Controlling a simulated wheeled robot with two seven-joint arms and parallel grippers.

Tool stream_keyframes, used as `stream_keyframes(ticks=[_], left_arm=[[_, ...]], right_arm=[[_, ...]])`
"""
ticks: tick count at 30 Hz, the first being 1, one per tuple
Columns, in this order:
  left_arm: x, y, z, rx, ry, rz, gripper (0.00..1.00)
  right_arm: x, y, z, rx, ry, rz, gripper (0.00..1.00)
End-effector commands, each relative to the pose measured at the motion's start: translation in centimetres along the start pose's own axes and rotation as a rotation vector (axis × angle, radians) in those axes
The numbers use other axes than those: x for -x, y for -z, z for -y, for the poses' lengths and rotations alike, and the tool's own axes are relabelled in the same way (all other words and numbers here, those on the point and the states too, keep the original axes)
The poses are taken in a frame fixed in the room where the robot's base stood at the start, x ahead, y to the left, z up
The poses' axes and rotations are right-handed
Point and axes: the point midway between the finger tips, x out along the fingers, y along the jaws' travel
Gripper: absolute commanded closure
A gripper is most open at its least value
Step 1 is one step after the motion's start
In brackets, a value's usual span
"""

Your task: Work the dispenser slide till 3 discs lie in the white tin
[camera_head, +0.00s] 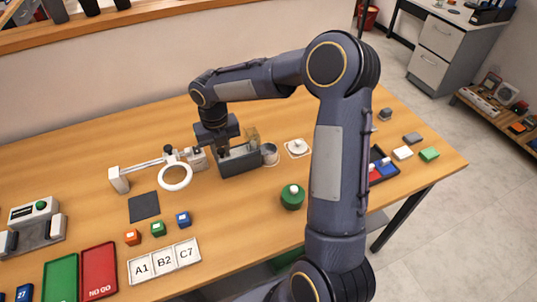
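The dispenser (242,163) is a dark grey block in the middle of the table, with a small clear amber-tinted upright part (252,137) on it. A small pale grey-white round tin (269,154) stands against or close to its right end. What lies in the tin is too small to make out. My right arm arches in from the lower right, and my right gripper (223,150) points down at the left end of the dispenser. Its fingertips are small and dark there, so I cannot tell whether they grip the slide. The slide is not clearly visible. My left gripper is out of view.
A white ring magnifier on an arm (174,176) stands close left of the dispenser. Small coloured blocks, an A1/B2/C7 card (164,261) and green and red trays (99,272) occupy the front left.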

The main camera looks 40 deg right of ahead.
Motion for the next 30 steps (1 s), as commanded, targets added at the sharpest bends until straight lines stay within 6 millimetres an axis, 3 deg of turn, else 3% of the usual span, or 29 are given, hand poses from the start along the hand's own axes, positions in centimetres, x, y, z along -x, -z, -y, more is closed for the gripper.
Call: stream_keyframes(ticks=[1, 8, 10, 11, 12, 30], left_arm=[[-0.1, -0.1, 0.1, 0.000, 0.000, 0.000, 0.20], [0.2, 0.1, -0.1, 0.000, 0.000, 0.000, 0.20], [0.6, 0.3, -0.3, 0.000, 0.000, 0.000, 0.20], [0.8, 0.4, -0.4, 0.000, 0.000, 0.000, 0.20], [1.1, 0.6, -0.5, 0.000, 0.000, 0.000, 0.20], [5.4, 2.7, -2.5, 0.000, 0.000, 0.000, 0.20]], right_arm=[[-0.9, 0.4, 0.0, 0.001, 0.002, -0.018, 0.72], [-0.5, 0.4, 0.0, 0.002, 0.002, -0.018, 0.69], [0.0, 0.4, 0.0, 0.002, 0.002, -0.018, 0.65], [0.3, 0.4, 0.0, 0.002, 0.002, -0.018, 0.55], [0.8, 0.4, 0.0, 0.002, 0.002, -0.018, 0.53], [6.8, 0.1, -0.1, 0.003, 0.001, -0.008, 0.53]])
